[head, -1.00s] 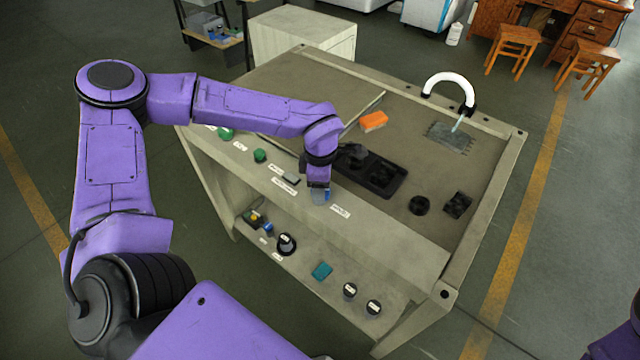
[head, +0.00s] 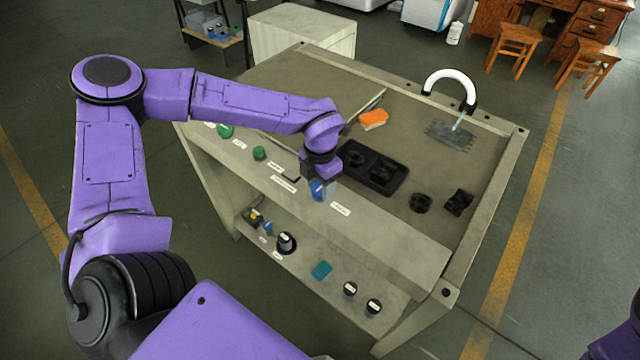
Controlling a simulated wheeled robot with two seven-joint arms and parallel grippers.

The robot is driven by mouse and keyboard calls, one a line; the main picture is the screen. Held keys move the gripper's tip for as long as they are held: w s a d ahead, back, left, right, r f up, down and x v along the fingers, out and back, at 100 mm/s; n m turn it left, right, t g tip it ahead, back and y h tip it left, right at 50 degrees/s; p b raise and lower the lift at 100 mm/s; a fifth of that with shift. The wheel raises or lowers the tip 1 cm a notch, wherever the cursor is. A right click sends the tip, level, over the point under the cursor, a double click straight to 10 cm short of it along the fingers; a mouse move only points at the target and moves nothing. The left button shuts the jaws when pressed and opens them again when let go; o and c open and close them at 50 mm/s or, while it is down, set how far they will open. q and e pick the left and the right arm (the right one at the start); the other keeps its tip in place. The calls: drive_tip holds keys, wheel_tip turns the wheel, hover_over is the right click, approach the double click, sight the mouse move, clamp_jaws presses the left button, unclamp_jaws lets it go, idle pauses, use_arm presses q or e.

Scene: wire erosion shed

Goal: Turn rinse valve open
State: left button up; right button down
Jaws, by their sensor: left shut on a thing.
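A blue handle (head: 316,189), seemingly the rinse valve, is on the sloped front panel of the bench, between white labels too small to read. My left gripper (head: 321,190) points down at the panel and is shut on this handle. The fingers and wrist hide part of it, so its exact angle is hard to tell. My right gripper is out of view.
The bench (head: 420,250) bears a black tray (head: 395,185), an orange block (head: 373,119), a dark mesh piece (head: 452,134) and a white curved spout (head: 450,77). Green knobs (head: 259,153) are on the panel left of my gripper. A lower shelf (head: 325,295) holds several small items.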

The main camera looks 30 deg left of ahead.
sight(320, 187)
use_arm(q)
drive_tip(key=shift+w+r+n, duration=0.1)
drive_tip(key=shift+n, duration=0.3)
drive_tip(key=o, duration=1)
drive_tip(key=shift+o, duration=0.2)
wheel_tip(320, 187, up, 10)
drive_tip(key=b, duration=0.1)
drive_tip(key=shift+r+b, duration=0.2)
drive_tip(key=shift+b, duration=0.15)
drive_tip(key=shift+a, duration=0.1)
